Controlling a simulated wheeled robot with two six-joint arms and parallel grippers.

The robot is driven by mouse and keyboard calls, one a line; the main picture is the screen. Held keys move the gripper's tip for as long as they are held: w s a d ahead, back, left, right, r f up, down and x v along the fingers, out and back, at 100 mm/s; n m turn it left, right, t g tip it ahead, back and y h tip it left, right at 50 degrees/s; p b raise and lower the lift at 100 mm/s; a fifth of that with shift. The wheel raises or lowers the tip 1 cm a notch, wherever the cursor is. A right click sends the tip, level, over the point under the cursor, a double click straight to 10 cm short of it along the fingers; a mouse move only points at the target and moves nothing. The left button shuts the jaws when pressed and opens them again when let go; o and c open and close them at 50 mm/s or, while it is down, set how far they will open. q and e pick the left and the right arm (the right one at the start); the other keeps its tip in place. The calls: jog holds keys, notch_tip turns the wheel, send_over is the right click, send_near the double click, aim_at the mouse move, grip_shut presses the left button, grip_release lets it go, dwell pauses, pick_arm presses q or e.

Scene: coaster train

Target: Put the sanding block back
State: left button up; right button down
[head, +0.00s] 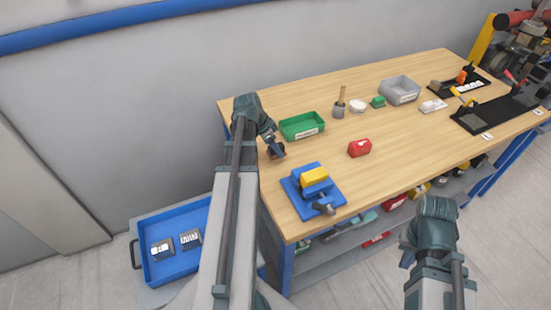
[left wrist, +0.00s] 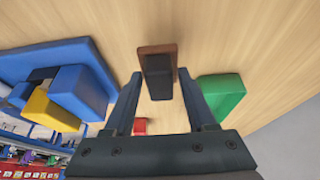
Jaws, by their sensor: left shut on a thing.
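The sanding block, a small brown block with a dark upper part, is at my left gripper near the table's left edge in the head view (head: 275,153). It also shows in the left wrist view (left wrist: 158,75), between the two fingertips. My left gripper (left wrist: 160,78) is shut on it, with a finger on each side. From these views I cannot tell whether the block touches the tabletop. My right gripper (head: 406,252) hangs off the table's front side; its fingers are mostly hidden.
A green labelled bin (head: 301,134) is close behind the left gripper. A blue vise (head: 327,198) with a yellow block (head: 314,177) is in front. A red object (head: 359,147) stands right. A blue tray (head: 170,268) with two dark labelled items sits lower left. The table's (head: 400,155) middle is clear.

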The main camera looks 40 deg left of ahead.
aim_at(275, 155)
pick_arm(q)
jog(key=shift+f+b, duration=1.8)
jog(key=shift+f, duration=0.05)
jog(key=shift+f, duration=0.25)
jog(key=o, duration=1.2)
jog(key=shift+r, duration=0.1)
jog(key=shift+r, duration=0.2)
jog(key=shift+s+r+p, duration=0.2)
jog(key=shift+r+p, duration=0.35)
jog(key=p+v, duration=1)
jog(key=shift+s+a+r, duration=0.2)
jog(key=shift+r, duration=0.15)
